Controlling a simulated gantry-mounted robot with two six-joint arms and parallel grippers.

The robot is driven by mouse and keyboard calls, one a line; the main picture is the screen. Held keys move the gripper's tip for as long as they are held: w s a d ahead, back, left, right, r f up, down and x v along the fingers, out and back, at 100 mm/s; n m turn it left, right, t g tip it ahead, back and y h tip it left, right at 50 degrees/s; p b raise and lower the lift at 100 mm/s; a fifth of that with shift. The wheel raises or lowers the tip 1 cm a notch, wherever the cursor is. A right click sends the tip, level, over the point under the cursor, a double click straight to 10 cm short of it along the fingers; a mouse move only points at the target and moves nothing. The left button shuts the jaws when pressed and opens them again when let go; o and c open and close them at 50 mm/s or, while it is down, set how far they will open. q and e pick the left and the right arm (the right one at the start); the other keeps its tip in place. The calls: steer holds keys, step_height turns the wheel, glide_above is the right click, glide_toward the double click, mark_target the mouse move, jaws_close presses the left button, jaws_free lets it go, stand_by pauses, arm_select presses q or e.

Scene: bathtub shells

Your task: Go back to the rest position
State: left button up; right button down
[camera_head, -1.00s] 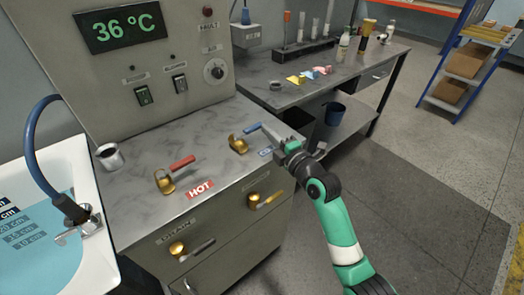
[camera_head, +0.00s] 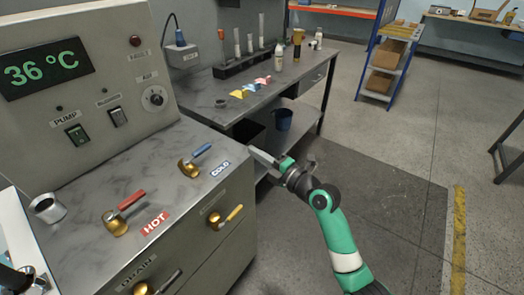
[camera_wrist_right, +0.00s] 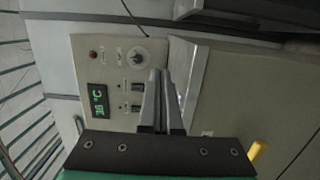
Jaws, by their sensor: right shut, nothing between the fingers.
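My right gripper (camera_head: 262,158) is shut and empty. In the head view it hangs in the air to the right of the console, just past the blue COLD lever (camera_head: 201,152), apart from it. In the right wrist view the two fingers (camera_wrist_right: 161,78) lie together, pointing toward the console panel (camera_wrist_right: 118,50). The red HOT lever (camera_head: 131,200) stands further left on the console top. My left gripper is not in view.
The console (camera_head: 160,160) with a 36 °C display (camera_head: 45,68) fills the left. A blue shelf rack (camera_head: 385,60) is further back. Floor at right is open.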

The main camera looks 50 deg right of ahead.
steer(key=shift+s+d, duration=0.55)
steer(key=shift+s, duration=0.15)
